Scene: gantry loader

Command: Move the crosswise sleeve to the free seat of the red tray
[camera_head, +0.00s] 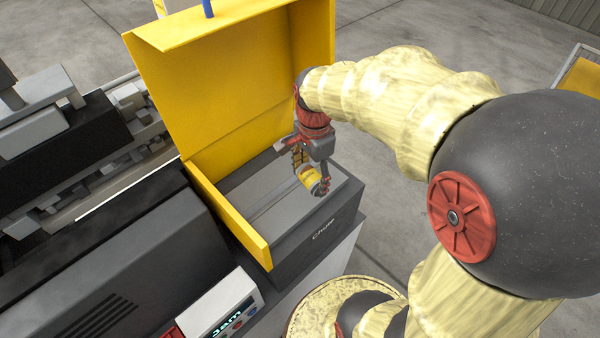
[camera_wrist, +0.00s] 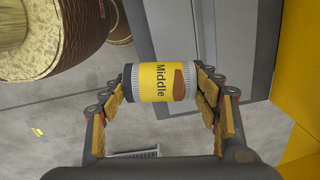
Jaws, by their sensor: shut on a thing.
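My gripper (camera_head: 310,172) is above the grey chute at the centre of the head view. It is shut on a yellow sleeve (camera_head: 306,176). In the wrist view the sleeve (camera_wrist: 166,82) lies sideways between the two fingers of my gripper (camera_wrist: 165,90), one finger at each end. It has a yellow label reading "Middle", a brown patch, ribbed grey edges and a dark left end. The red tray and its free seat cannot be made out in either view.
The chute (camera_head: 318,238) is a dark open box marked "Chute", with a raised yellow cover (camera_head: 225,85) behind it and a yellow side wall (camera_head: 228,215). A display (camera_head: 228,318) reading "Jam" stands in front. Dark machinery (camera_head: 110,260) fills the left. Concrete floor (camera_head: 400,220) shows beyond.

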